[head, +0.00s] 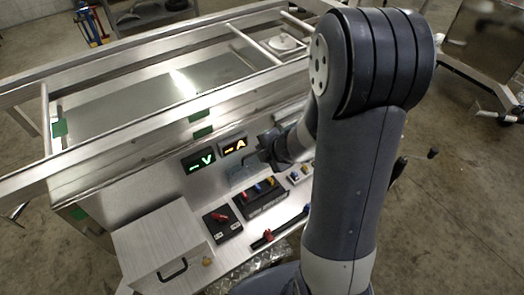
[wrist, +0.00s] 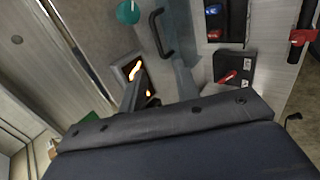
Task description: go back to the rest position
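My gripper (head: 252,161) is over the control panel of the trailer (head: 150,215), just below the lit displays, with my arm reaching in from the right. In the wrist view my gripper (wrist: 158,82) shows its two fingers apart, with panel surface between them and nothing held. A black handle (wrist: 162,34) lies just beyond the fingertips; I cannot tell whether a finger touches it. My upper arm hides part of the panel's right side in the head view.
A green-lit display (head: 199,161) and an orange-lit display (head: 234,146) sit above the switches. A black box with a red switch (head: 221,222) and a breaker block (head: 262,200) stand nearby. A drawer-like box (head: 165,255) is at lower left. Aluminium rails (head: 150,140) run behind.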

